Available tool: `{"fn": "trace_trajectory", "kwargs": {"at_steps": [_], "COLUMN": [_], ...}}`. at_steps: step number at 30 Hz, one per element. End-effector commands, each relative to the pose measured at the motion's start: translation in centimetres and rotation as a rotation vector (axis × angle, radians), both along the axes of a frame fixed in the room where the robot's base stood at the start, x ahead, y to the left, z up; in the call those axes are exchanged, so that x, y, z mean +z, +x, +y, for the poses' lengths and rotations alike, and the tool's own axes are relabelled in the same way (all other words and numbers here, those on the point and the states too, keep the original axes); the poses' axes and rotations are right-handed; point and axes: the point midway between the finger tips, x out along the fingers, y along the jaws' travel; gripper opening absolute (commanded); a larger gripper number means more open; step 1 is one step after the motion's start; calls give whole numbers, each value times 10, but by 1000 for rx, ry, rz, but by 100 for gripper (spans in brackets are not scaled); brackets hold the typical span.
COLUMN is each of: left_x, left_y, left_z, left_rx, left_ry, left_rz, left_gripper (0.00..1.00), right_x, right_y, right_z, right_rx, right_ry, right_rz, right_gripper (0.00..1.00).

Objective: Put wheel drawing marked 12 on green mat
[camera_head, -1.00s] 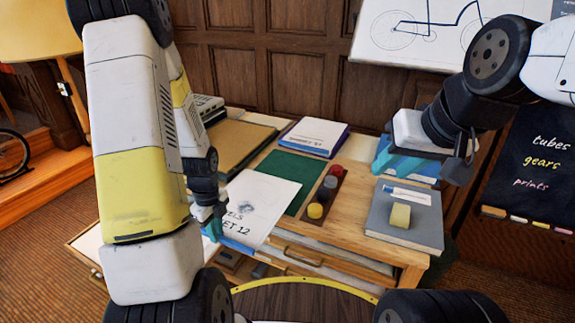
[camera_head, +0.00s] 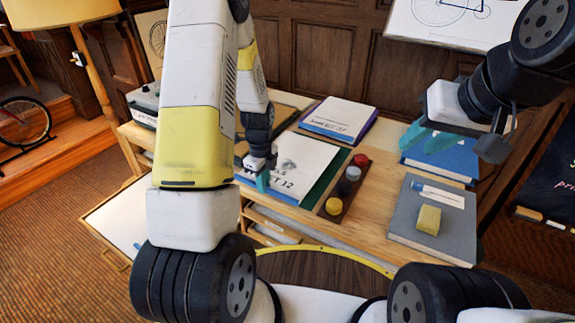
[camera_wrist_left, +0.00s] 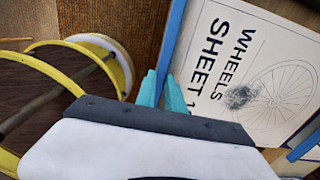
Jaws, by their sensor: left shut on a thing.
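The wheel drawing marked 12 (camera_head: 308,156) is a white sheet on a blue-edged backing, lettered "WHEELS SHEET 1…" in the left wrist view (camera_wrist_left: 250,70), with a spoked wheel and a dark smudge. My left gripper (camera_head: 262,181) is shut on its near left edge; its teal fingertips show in the left wrist view (camera_wrist_left: 162,90). The drawing lies over most of the green mat (camera_head: 331,181), whose right strip shows. Whether the drawing touches the mat is unclear. My right gripper (camera_head: 432,138) hangs above a blue book; its finger gap is unclear.
A dark tray (camera_head: 333,206) with red, grey and yellow round pieces stands right of the mat. Another sheet (camera_head: 340,118) lies behind. The blue book (camera_head: 440,158) and a grey book (camera_head: 408,222) with a yellow block (camera_head: 428,219) are at right.

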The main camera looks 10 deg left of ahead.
Motion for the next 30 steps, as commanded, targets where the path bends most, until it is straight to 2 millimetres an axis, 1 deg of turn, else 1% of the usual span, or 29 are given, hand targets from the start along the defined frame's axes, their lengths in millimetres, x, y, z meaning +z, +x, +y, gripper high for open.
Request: {"fn": "trace_trajectory", "kwargs": {"at_steps": [1, 3, 6, 9, 11, 14, 18, 20, 30], "left_x": [-2, -3, -5, -6, -6, -13, -33, -39, -43], "left_y": [12, 25, 39, 46, 48, 48, 47, 48, 48], "left_z": [-9, -18, -27, -33, -34, -34, -34, -34, -34], "left_rx": [-5, -4, -2, 0, 1, 0, 0, 0, 1], "left_ry": [1, 2, 2, 0, 0, 0, 1, 1, 0], "left_rz": [-1, -2, -2, 0, 1, 2, 4, 2, 1], "left_gripper": [0, 0, 0, 0, 0, 0, 0, 0, 0], "right_x": [0, 0, 0, 0, 0, 0, 0, 0, 0], "right_y": [0, 0, 0, 0, 0, 0, 0, 0, 0], "right_z": [0, 0, 0, 0, 0, 0, 0, 0, 0], "right_rx": [0, 0, 0, 0, 0, 0, 0, 0, 0], "right_ry": [0, 0, 0, 0, 0, 0, 0, 0, 0], "right_rz": [0, 0, 0, 0, 0, 0, 0, 0, 0], "right_gripper": [33, 33, 33, 33, 33, 33, 33, 33, 33]}}
